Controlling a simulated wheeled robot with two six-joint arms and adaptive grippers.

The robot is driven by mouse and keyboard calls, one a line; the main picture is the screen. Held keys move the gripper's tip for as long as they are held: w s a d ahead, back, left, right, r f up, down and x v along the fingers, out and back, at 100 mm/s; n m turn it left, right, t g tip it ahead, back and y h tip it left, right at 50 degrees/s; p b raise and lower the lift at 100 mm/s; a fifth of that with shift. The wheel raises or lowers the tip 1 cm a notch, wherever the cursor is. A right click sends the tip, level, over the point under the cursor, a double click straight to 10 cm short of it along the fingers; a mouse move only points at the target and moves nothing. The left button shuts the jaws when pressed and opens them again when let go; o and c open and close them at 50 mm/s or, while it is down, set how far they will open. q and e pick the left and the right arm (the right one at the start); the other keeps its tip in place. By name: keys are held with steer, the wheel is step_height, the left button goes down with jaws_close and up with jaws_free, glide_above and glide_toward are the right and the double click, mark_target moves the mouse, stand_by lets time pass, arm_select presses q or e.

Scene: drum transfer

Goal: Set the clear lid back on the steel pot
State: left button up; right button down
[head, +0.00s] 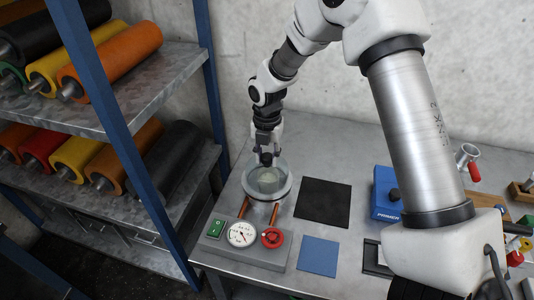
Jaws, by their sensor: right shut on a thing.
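The steel pot (258,208) stands at the left end of the metal bench, behind a grey control panel. The clear lid (271,180) is over the pot's mouth, seen from above as a round see-through disc. My right gripper (266,160) points down above the pot and is shut on the lid's knob, which its fingers mostly hide. I cannot tell whether the lid touches the pot's rim or hangs just above it. My left gripper is not in view.
The panel has a dial gauge (241,234), a red knob (272,238) and a green switch (216,227). A black mat (323,202) and a blue mat (318,256) lie to the right. A blue box (385,194) stands beyond. A shelf with coloured rollers (117,52) is close on the left.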

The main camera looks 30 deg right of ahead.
steer(key=shift+f, duration=0.25)
steer(key=c, duration=0.8)
jaws_free()
step_height(320, 180, up, 13)
steer(key=shift+r+b, duration=0.15)
steer(key=shift+b, duration=0.65)
